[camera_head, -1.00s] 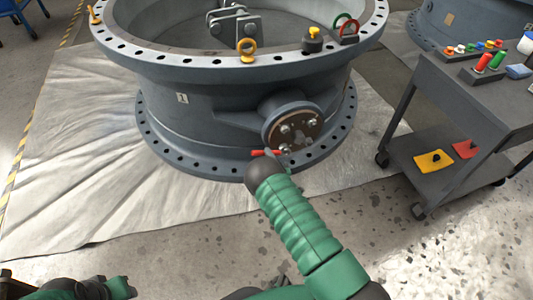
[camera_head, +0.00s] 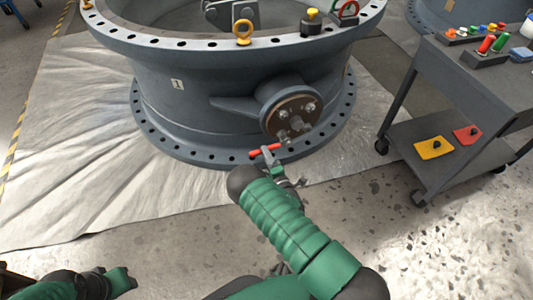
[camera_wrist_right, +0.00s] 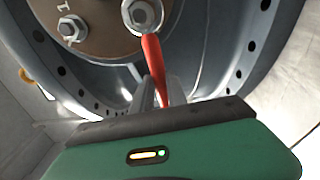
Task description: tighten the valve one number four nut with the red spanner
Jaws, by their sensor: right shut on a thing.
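The valve one body (camera_head: 185,120) carries a small round flange (camera_head: 290,112) with several nuts. My right gripper (camera_head: 269,158) is shut on the red spanner (camera_head: 263,152) just below that flange. In the right wrist view the red handle (camera_wrist_right: 155,65) runs up from my gripper's fingers (camera_wrist_right: 157,93). Its ring head (camera_wrist_right: 142,14) lines up around a nut; I cannot tell how deep it sits. Another nut (camera_wrist_right: 72,28) is to the left, beside small stamped marks. I cannot read the nut's number.
A dark trolley (camera_head: 455,170) stands at right, with red and green handles on top and yellow and red pads on its lower shelf. A grey sheet (camera_head: 80,150) lies under the valve. Speckled floor is clear in front.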

